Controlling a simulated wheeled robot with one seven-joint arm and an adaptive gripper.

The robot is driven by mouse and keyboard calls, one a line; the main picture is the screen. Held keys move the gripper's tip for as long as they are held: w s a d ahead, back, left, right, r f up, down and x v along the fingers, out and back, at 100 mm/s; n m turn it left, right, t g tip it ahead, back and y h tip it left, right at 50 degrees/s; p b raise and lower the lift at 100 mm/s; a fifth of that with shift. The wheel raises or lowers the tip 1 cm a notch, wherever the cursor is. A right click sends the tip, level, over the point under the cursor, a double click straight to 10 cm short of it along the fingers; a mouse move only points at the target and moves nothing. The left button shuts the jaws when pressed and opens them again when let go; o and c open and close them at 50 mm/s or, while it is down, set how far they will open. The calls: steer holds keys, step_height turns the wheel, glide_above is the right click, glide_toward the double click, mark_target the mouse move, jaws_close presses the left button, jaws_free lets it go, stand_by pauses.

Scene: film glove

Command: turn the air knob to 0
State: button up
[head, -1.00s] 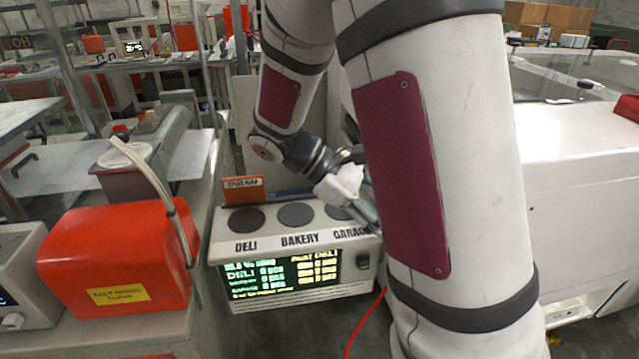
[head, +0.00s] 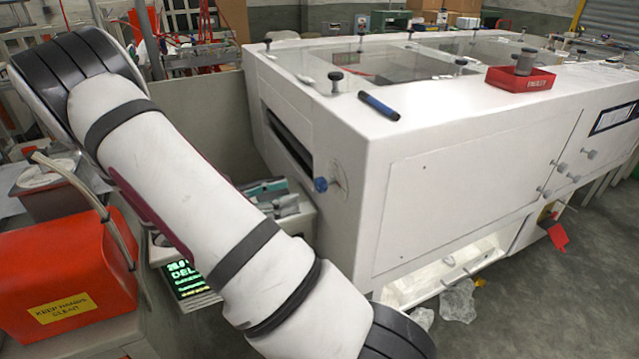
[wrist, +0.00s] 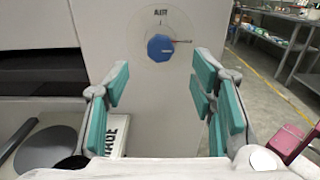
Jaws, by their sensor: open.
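The blue knob (head: 321,184) sits on a round pale dial on the narrow end face of the white cabinet. In the wrist view the knob (wrist: 160,47) is near the top centre, with a thin pointer reaching right from it. In the head view my gripper (head: 280,197) is left of the knob, partly hidden by my arm.
The white cabinet (head: 450,190) has a clear top with black knobs, a blue marker (head: 379,105) and a red tray (head: 520,79). A scale with a lit display (head: 185,278) stands below my gripper. A red box (head: 65,270) is at left.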

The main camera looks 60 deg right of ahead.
mark_target(317, 185)
steer(key=p+x, duration=0.1)
steer(key=x, duration=0.8)
steer(key=shift+s+d, duration=0.25)
steer(key=c, duration=1.2)
